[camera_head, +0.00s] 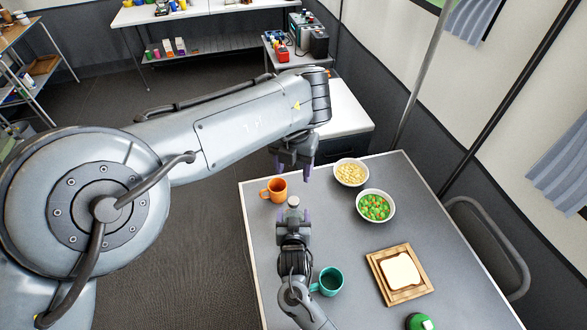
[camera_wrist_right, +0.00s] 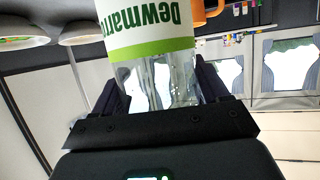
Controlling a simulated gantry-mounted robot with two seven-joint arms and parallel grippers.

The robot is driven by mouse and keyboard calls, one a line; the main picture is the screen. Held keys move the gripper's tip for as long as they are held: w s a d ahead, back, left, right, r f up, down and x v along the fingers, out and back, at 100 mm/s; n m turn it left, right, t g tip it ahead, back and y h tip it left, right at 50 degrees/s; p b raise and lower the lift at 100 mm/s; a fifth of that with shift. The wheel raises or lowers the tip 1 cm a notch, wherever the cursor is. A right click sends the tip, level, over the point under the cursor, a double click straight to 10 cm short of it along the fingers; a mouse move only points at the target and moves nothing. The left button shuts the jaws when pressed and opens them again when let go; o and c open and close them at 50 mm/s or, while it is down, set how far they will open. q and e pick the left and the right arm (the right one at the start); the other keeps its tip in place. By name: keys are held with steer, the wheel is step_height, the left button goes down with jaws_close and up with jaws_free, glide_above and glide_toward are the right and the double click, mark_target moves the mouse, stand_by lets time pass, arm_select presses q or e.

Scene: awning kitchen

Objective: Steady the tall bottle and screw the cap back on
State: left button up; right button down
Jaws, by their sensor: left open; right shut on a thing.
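A clear bottle (camera_wrist_right: 165,75) with a white and green label fills the middle of the right wrist view. My right gripper (camera_head: 293,214) is shut around it, with a dark finger on each side. In the head view only the bottle's pale round top (camera_head: 293,202) shows between the fingers. I cannot tell whether that top is a cap or a bare neck. My left gripper (camera_head: 292,168) is open and empty, fingers pointing down, just beyond the bottle top in the picture. No separate loose cap can be made out.
An orange mug (camera_head: 279,190) stands close left of the bottle, a teal mug (camera_head: 330,281) nearer. Bowls of pale food (camera_head: 351,172) and vegetables (camera_head: 375,206) and a bread board (camera_head: 377,271) are right. A green, white-topped item (camera_head: 420,322) is cut off. The grey table (camera_head: 450,245) has free room.

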jaws_free()
steer(key=p+v, duration=0.2)
steer(key=v, duration=0.8)
steer(key=shift+s+r, duration=0.2)
steer(key=shift+s, duration=0.15)
